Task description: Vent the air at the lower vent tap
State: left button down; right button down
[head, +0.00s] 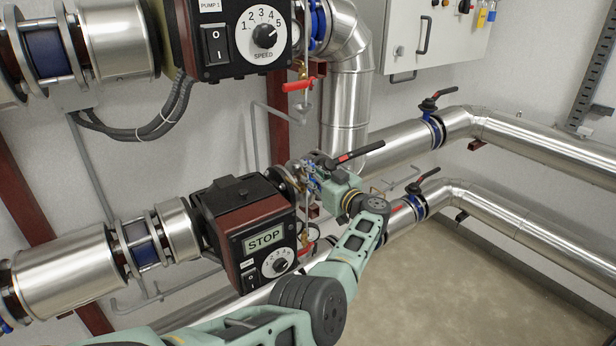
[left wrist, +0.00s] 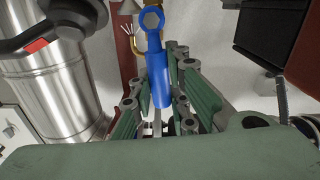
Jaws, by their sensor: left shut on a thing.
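My left gripper (head: 322,177) is beside the lower pump's pipe flange, at the lower vent tap, which it largely hides in the head view. In the left wrist view the gripper (left wrist: 163,88) is shut on a blue handle (left wrist: 160,78). The handle points away from the palm and ends in a ring with a hexagonal middle. A curved brass pipe (left wrist: 136,42) with pale streaks at its end shows just left of it. I cannot tell whether the streaks are escaping air or water. My right gripper is in neither view.
The lower pump (head: 250,228), showing STOP, stands close left of the gripper. A black lever with red marking (head: 355,154) is just above it. Above hangs another tap with a red handle (head: 298,85). Steel pipes (head: 540,140) run right; the floor (head: 470,275) below is clear.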

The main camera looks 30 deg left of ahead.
pick_arm(q)
jog(key=shift+w+d+m, duration=0.1)
jog(key=shift+w+m, duration=0.2)
jog(key=shift+m, duration=0.3)
jog(key=shift+r, duration=0.1)
jog(key=c, duration=1.7)
grip_release()
jog(key=shift+o, duration=0.2)
jog(key=v, duration=0.7)
jog(key=shift+d, duration=0.25)
